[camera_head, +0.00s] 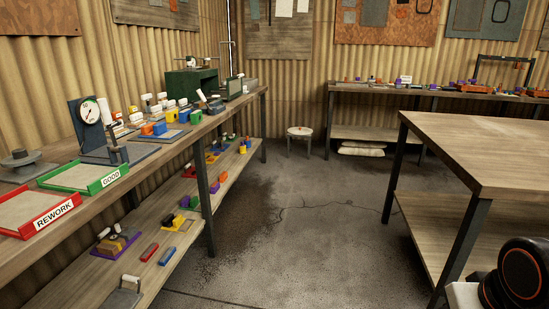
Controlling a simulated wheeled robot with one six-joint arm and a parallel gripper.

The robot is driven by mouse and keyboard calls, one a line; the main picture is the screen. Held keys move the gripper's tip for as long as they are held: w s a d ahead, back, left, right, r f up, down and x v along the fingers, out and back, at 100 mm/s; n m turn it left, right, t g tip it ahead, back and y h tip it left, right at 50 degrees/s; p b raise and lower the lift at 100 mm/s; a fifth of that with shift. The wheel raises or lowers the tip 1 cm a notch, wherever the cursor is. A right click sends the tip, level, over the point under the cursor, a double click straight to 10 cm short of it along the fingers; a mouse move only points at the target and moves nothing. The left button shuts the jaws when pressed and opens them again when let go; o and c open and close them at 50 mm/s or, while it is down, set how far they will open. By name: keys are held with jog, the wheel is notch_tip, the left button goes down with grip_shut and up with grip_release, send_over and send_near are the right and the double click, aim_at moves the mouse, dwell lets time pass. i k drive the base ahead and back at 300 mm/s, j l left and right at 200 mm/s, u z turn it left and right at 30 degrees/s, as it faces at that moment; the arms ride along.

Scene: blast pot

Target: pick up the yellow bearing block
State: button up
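Several small yellow parts show on the left bench, and I cannot tell for sure which is the yellow bearing block. One yellow piece (196,116) stands among blue and orange parts on the bench top. A further yellow piece (243,147) is at the shelf's far end. All are small, and their shapes are unclear. My gripper is not in view; only a black, orange-ringed part of my arm shows at the bottom right.
The left bench (62,157) holds a red REWORK tray (48,220), a green GOOD tray (113,177) and a dial gauge (90,112). A bare wooden table (480,145) stands at right. A stool (299,132) is at the back. The concrete floor (300,240) between is clear.

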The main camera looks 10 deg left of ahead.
aim_at(172, 116)
jog(key=i+u, duration=0.4)
jog(key=i, duration=0.15)
jog(key=i+l+u, duration=0.15)
jog(key=i+u, duration=0.25)
jog(key=i, duration=0.15)
jog(key=i+l+u, duration=0.35)
jog(key=i, duration=0.15)
